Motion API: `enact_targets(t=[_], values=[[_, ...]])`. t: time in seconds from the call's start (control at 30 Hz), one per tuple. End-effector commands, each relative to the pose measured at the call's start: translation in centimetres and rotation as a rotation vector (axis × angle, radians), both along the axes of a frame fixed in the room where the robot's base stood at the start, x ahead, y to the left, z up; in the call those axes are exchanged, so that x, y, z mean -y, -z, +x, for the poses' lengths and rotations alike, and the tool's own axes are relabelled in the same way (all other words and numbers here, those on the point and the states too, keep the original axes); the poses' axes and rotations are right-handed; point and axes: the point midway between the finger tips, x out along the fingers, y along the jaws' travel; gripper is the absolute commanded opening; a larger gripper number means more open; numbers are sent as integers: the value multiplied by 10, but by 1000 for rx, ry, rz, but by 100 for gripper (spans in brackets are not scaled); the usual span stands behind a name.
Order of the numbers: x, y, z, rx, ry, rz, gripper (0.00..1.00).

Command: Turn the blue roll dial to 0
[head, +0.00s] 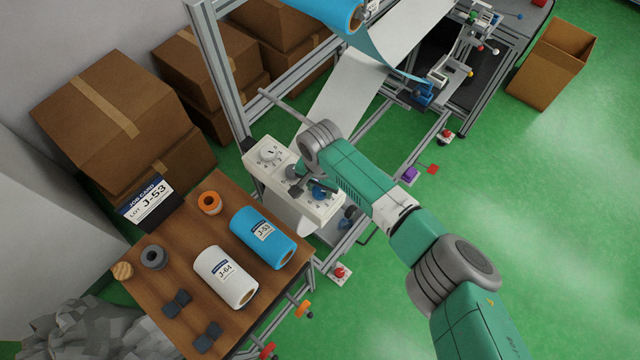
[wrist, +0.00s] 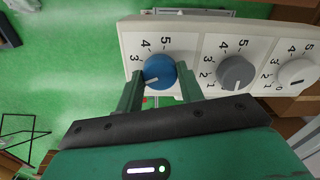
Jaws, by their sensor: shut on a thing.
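The blue roll dial (wrist: 159,70) sits at the left end of a white dial panel (wrist: 215,28) in the wrist view. My gripper (wrist: 160,88) is shut on the blue dial, one green finger on each side. The dial's white mark points left and slightly down in the picture. The numbers 3, 4 and 5 show around it; its lower numbers are hidden by my finger, so the exact reading cannot be told. In the head view, my gripper is over the panel (head: 262,178), with part of the blue dial (head: 318,191) showing.
A grey dial (wrist: 236,73) and a white dial (wrist: 297,74) stand beside the blue one on the panel. A wooden table (head: 195,205) with a blue roll (head: 263,237) and white roll (head: 226,276) is at lower left. A metal frame (head: 222,75) rises behind the panel.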

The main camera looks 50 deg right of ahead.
Motion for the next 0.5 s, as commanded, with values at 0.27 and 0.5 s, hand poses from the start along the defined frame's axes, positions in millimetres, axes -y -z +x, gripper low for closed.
enact_targets(t=[0.27,0.5], values=[[-4,-3,-1,-4,-210,5,15],[-1,0,-1,-3,-439,2,15]])
